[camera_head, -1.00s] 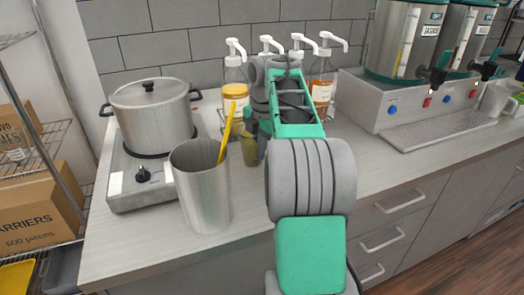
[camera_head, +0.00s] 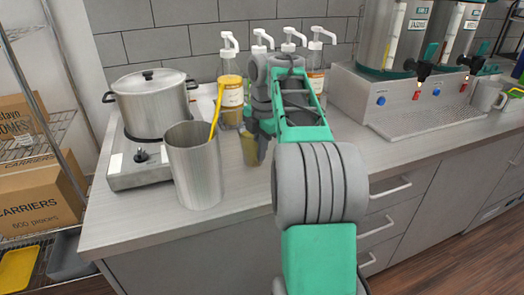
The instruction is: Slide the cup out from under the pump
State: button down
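A small translucent, brownish-yellow cup (camera_head: 248,149) is upright at counter height, in front of the pump bottles. My gripper (camera_head: 254,140) is at the cup, with a dark finger along its right side. The arm and hand hide the far finger and part of the cup, so I cannot tell whether the fingers are closed on it. The nearest pump bottle (camera_head: 231,92), with yellow content and a white pump head (camera_head: 229,42), stands behind and slightly left of the cup. The cup appears in front of this bottle, not directly beneath its spout.
A steel container (camera_head: 193,165) with a yellow-handled tool stands left of the cup. A pot (camera_head: 151,104) sits on a burner (camera_head: 140,172) farther left. More pump bottles (camera_head: 316,82) stand behind my arm. Dispensers with a drip tray (camera_head: 425,116) are at right. The front counter is clear.

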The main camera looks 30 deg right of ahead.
jog(key=c, duration=1.6)
grip_release()
jog(key=shift+w, duration=0.1)
jog(key=shift+o, duration=0.2)
jog(key=r+p, duration=0.4)
jog(key=r, duration=0.1)
jog(key=s+r+p, duration=0.1)
jog(key=r, duration=0.1)
jog(key=shift+r+p, duration=0.3)
jog(key=shift+p, duration=0.1)
